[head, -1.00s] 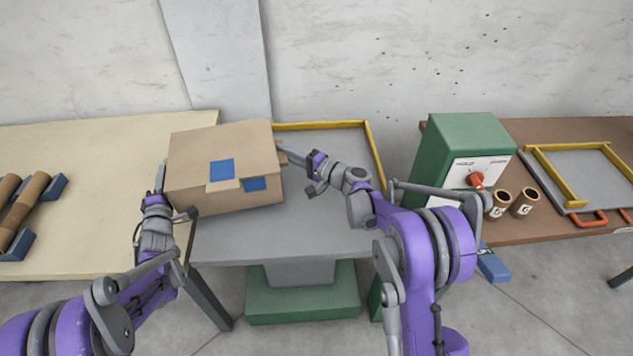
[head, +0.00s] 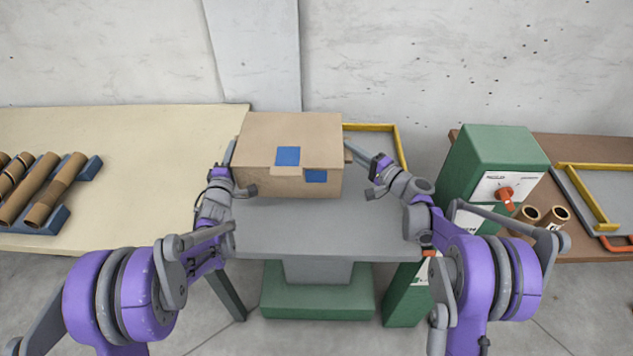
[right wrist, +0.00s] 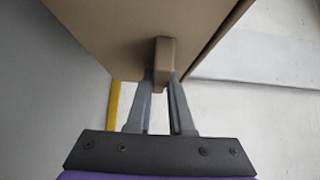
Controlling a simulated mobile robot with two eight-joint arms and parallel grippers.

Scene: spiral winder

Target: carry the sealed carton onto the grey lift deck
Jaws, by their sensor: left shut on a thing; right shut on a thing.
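The sealed brown carton (head: 258,150) has blue tape patches on its top and front. It is level over the left and middle part of the grey lift deck (head: 300,236); I cannot tell whether it touches the deck. My left gripper (head: 231,152) is at the carton's left side, with its fingertips partly hidden. My right gripper (head: 352,152) is at the right side. In the right wrist view, the right gripper (right wrist: 163,78) is shut on a small brown grip block (right wrist: 165,55) on the carton (right wrist: 120,25).
A yellow rail (head: 398,145) edges the deck's back and right. A cream table (head: 110,140) with cardboard tubes (head: 52,190) stands left. A green control box (head: 497,150) with a red knob stands right, before a brown table (head: 590,150).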

